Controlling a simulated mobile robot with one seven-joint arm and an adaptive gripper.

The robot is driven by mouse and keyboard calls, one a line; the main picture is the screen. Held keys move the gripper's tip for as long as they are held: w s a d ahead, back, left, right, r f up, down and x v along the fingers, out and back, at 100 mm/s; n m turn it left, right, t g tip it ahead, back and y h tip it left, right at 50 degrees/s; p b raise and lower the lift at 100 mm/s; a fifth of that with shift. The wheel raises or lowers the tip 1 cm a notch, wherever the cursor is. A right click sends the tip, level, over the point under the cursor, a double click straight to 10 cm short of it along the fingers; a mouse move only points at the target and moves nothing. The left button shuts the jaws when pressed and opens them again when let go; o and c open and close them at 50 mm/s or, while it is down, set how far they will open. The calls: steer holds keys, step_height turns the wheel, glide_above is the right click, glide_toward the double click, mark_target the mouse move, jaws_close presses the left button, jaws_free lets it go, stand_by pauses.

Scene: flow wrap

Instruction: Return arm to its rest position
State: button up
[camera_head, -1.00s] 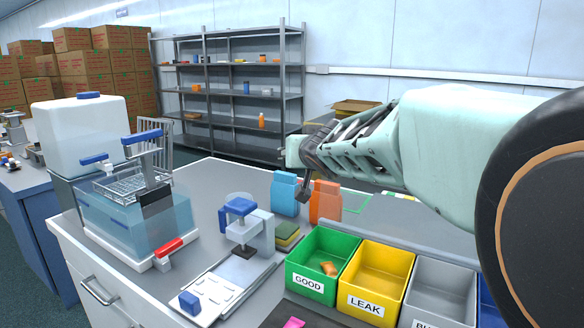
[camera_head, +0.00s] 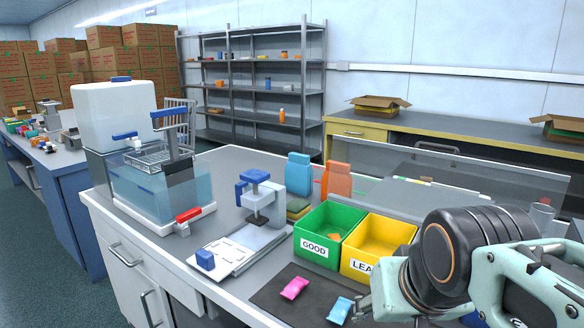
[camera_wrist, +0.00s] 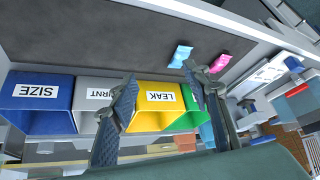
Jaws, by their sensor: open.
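In the head view my arm (camera_head: 450,265) is folded at the lower right, in front of the bins, and its end points down to the left. In the wrist view my gripper (camera_wrist: 160,76) is open, with two spread fingers and nothing between them. Past the fingers are the yellow LEAK bin (camera_wrist: 150,119) and the green bin (camera_wrist: 190,118). A blue packet (camera_wrist: 180,56) and a pink packet (camera_wrist: 213,52) lie on the dark mat near the right finger. The pink packet (camera_head: 294,288) and blue packet (camera_head: 339,309) also show in the head view.
The green GOOD bin (camera_head: 318,258) holds a small orange item. A press (camera_head: 262,205) and a water tank (camera_head: 160,190) stand to the left. Blue and orange pouches (camera_head: 299,174) stand behind the bins. My arm hides the bins at the right.

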steer(key=s+f+g+p, duration=0.1)
steer(key=s+f, duration=0.1)
steer(key=s, duration=0.4)
step_height(320, 180, up, 27)
steer(key=p, duration=2.6)
steer(key=shift+w+a+n+p, duration=0.3)
steer(key=shift+a+p, duration=0.05)
